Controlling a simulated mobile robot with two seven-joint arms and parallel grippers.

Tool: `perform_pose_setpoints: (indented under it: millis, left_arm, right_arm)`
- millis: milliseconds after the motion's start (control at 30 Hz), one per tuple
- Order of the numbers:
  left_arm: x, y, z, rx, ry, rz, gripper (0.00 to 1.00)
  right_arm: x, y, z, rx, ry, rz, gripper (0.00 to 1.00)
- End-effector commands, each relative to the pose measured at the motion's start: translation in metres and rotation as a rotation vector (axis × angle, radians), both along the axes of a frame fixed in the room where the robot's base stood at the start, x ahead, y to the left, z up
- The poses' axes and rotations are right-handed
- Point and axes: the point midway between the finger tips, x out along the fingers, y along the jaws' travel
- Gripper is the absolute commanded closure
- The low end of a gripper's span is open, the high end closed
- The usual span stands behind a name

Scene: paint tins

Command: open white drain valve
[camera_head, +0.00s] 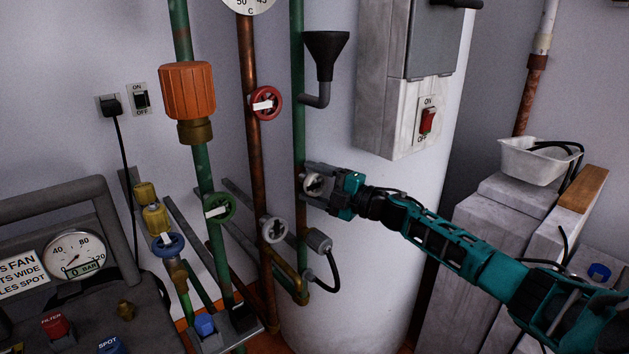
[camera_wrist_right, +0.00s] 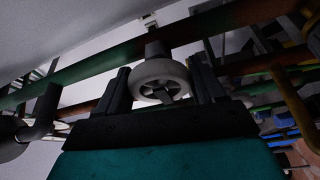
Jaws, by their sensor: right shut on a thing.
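My right gripper (camera_head: 318,184) reaches in from the right in the head view. It is shut on a white valve handwheel (camera_head: 313,183) at the green pipe in front of the white tank. In the right wrist view the round, spoked handwheel (camera_wrist_right: 161,71) sits between the two dark fingers of the right gripper (camera_wrist_right: 162,84). The fingers partly hide the wheel in the head view. A second white handwheel (camera_head: 273,229) sits lower left by the copper pipe, apart from the gripper. My left gripper is not in view.
A red handwheel (camera_head: 265,103), a green handwheel (camera_head: 219,208) and a blue handwheel (camera_head: 168,244) are on pipes to the left. A black funnel (camera_head: 325,52) hangs above my gripper. A grey switch box (camera_head: 405,80) is on the tank's upper right.

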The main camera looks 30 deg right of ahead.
Motion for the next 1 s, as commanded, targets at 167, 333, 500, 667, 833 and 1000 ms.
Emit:
perform_pose_setpoints:
  millis: [167,333,500,667,833,1000]
  left_arm:
    - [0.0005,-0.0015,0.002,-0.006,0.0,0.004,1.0]
    - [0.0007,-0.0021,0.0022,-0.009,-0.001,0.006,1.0]
    - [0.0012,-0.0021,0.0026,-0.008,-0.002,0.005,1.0]
    - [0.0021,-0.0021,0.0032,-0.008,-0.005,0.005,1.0]
    - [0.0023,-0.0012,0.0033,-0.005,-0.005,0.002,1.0]
    - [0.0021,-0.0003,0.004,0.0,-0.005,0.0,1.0]
  right_arm:
    - [-0.0003,0.0012,-0.001,-0.021,0.0,0.003,0.62]
    - [-0.0003,0.0013,-0.0013,-0.025,-0.001,0.003,0.62]
    - [-0.0003,0.0015,-0.0012,-0.023,-0.001,0.003,0.62]
    - [-0.0003,0.0013,-0.0011,-0.022,-0.001,0.003,0.25]
    - [-0.0003,0.0008,-0.0007,-0.022,-0.001,0.001,0.25]
    - [-0.0077,-0.0034,-0.0021,-0.021,0.002,0.001,0.25]
